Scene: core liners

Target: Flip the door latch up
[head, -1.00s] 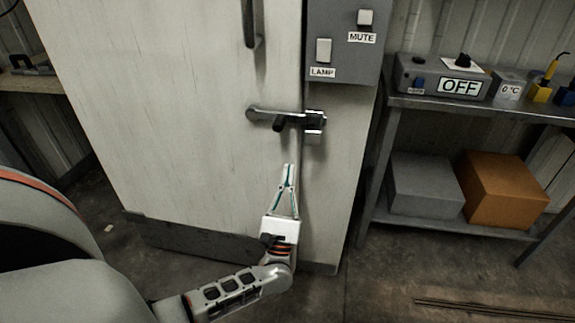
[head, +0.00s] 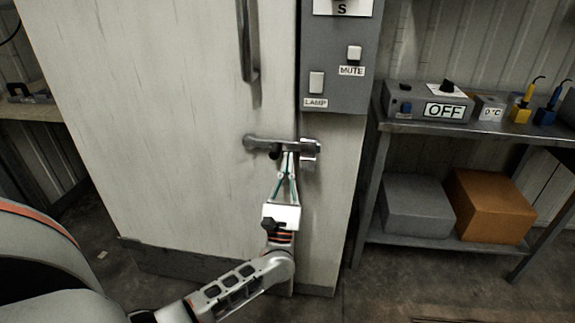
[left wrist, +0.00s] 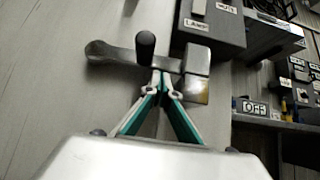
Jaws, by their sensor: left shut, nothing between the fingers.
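The door latch (head: 262,142) is a grey metal bar lying roughly level across the door's right edge, with a dark knob and a catch (head: 309,150) at its right end. It also shows in the left wrist view (left wrist: 112,53), with the dark knob (left wrist: 146,42) standing out from it. My left gripper (head: 288,155) is shut and empty, pointing up, with its fingertips at the underside of the latch, right of the knob. Whether the tips touch the bar I cannot tell. My right gripper is not in view.
The pale door (head: 170,130) has a vertical handle (head: 248,50) above the latch. A grey switch box (head: 336,95) is mounted above right. A metal shelf (head: 440,128) at right holds a box reading OFF (head: 425,103), with a grey box (head: 417,205) and an orange box (head: 487,207) below.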

